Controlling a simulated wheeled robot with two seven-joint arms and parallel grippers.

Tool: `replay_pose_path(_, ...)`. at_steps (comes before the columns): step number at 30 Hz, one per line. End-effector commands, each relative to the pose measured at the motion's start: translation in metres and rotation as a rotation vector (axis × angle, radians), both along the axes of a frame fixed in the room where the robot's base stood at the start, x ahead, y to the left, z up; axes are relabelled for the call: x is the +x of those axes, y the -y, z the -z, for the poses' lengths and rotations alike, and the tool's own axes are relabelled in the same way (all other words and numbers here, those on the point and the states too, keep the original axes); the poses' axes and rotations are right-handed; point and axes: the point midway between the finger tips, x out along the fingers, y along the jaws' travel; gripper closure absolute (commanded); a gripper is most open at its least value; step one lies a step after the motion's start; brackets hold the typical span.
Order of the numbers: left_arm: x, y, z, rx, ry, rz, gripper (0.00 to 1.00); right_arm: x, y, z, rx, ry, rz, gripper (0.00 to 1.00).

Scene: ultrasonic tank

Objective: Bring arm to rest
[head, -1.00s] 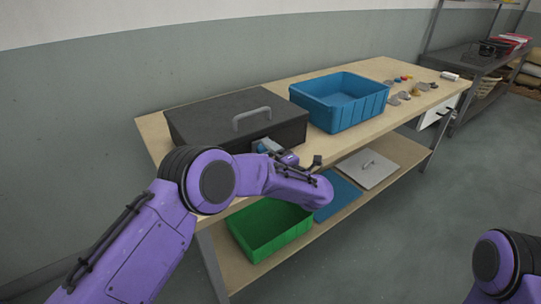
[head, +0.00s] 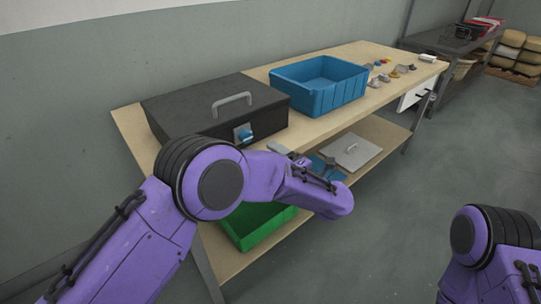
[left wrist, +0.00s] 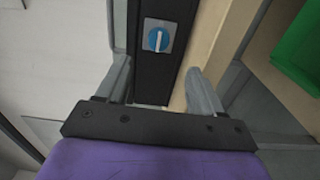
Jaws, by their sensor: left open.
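My left arm reaches across the front of the bench (head: 395,88). My left gripper (left wrist: 160,85) is open and empty, with its two grey fingers apart in the left wrist view. In the head view it is mostly hidden behind my purple forearm, with a grey finger (head: 280,149) showing. The dark tank (head: 190,108) has a grey lid handle and a blue knob (head: 243,133) on its front. The knob also shows in the left wrist view (left wrist: 158,40), ahead of the fingers and apart from them. Only an upper part of my right arm shows; its gripper is out of view.
A blue bin (head: 315,95) stands beside the tank, with several small parts beyond it. On the lower shelf are a green bin (head: 262,228), partly behind my arm, and a grey lid (head: 351,152). Open floor (head: 390,225) lies in front.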

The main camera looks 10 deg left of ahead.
Motion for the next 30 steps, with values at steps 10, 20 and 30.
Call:
replay_pose_path(10, 0.003, 0.002, 0.0, 0.007, -0.008, 0.017, 0.33, 0.0, 0.0, 0.0, 0.0, 0.0, 0.0, 0.6)
replay_pose_path(20, -0.035, -0.028, 0.147, 0.504, -0.631, 0.639, 0.33, 0.0, 0.0, -0.009, 0.0, 0.0, 0.0, 0.6)
replay_pose_path(30, -0.273, -0.146, 0.285, 0.535, -1.441, 1.073, 0.33, 0.0, 0.0, -0.026, 0.0, 0.0, 0.0, 0.6)
